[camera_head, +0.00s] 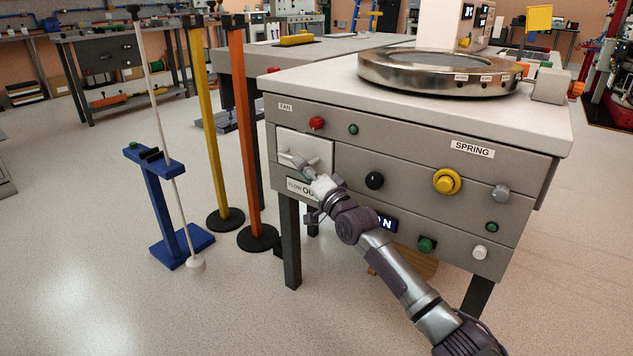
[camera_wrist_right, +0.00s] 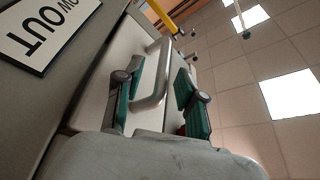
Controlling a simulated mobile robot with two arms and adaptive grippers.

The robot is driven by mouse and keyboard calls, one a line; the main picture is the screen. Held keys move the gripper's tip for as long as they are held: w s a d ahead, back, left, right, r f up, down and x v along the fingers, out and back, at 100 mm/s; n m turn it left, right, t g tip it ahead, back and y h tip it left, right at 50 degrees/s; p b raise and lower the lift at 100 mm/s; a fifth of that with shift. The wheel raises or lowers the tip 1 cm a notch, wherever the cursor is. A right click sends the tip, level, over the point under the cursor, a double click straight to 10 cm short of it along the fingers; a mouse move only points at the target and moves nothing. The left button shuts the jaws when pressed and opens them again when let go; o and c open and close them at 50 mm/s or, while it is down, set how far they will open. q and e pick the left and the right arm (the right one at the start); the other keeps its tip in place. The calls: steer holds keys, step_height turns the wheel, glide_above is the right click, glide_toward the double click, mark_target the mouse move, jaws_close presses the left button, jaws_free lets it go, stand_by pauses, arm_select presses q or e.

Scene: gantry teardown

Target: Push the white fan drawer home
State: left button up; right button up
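The white fan drawer (camera_head: 290,143) is in the upper left of the grey cabinet front, under the FAN label (camera_head: 285,107). I cannot tell how far its front stands out from the panel. My right gripper (camera_head: 292,162) is at the drawer front, at its handle. In the right wrist view, the bar handle (camera_wrist_right: 155,82) lies between the two teal-padded fingers of that gripper (camera_wrist_right: 160,97). The fingers are apart, with a gap showing beside the handle. White drawer surface (camera_wrist_right: 118,65) shows behind the handle. My left gripper is in neither view.
The grey cabinet (camera_head: 420,150) carries several knobs and buttons and a round metal ring (camera_head: 440,72) on top. Yellow (camera_head: 206,120) and orange (camera_head: 242,130) posts and a blue stand (camera_head: 165,210) are on its left. The floor at front left is clear.

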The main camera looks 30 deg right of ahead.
steer(key=v, duration=0.7)
steer(key=shift+s, duration=0.25)
